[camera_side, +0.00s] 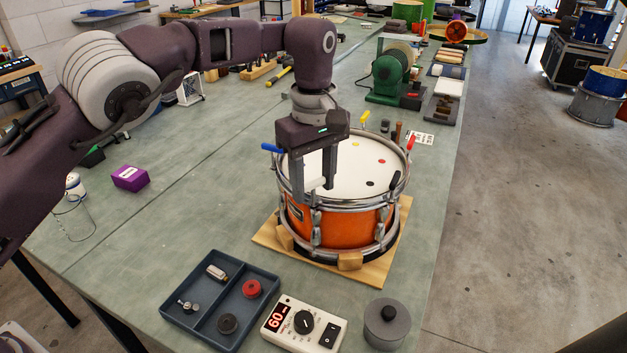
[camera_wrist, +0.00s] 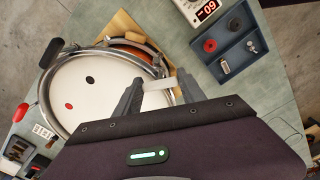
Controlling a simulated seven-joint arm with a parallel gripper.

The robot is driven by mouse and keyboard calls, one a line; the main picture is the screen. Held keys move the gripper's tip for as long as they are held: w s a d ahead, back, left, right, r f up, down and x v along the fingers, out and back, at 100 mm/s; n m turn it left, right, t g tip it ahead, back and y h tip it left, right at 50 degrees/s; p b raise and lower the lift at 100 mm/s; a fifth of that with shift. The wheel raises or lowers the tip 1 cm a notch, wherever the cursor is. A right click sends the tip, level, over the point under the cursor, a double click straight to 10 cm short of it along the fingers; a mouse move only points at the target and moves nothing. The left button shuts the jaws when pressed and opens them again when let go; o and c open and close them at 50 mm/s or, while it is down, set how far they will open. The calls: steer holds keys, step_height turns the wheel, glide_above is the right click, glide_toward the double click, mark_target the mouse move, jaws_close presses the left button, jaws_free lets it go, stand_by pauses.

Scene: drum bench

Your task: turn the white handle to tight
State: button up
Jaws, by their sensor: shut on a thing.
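The white handle (camera_side: 316,183) sits at the near rim of the orange drum (camera_side: 358,229), seen small between my fingers in the side view. My gripper (camera_side: 319,189) points down over that rim, shut on the white handle. In the wrist view the white handle (camera_wrist: 158,86) lies crosswise between the fingertips of my gripper (camera_wrist: 157,92), at the edge of the white drumhead (camera_wrist: 100,100). The drum stands upright on a wooden board (camera_side: 388,247). What lies under the handle is partly hidden by the fingers.
Blue (camera_side: 271,148), yellow (camera_side: 365,117), red (camera_side: 412,142) and black (camera_side: 394,180) handles stand around the drum rim. A divided tray (camera_side: 191,331), a control box with a "60" display (camera_side: 303,326) and a grey lidded pot (camera_side: 387,326) stand in front.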

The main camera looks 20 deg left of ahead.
steer(key=m, duration=0.6)
steer(key=shift+r+m, duration=0.1)
steer(key=shift+m, duration=0.2)
steer(key=m, duration=1.1)
steer(key=shift+m, duration=0.3)
steer(key=m, duration=1.2)
steer(key=shift+m, duration=0.4)
steer(key=m, duration=1.1)
steer(key=shift+m, duration=0.4)
steer(key=m, duration=0.5)
steer(key=shift+m, duration=0.3)
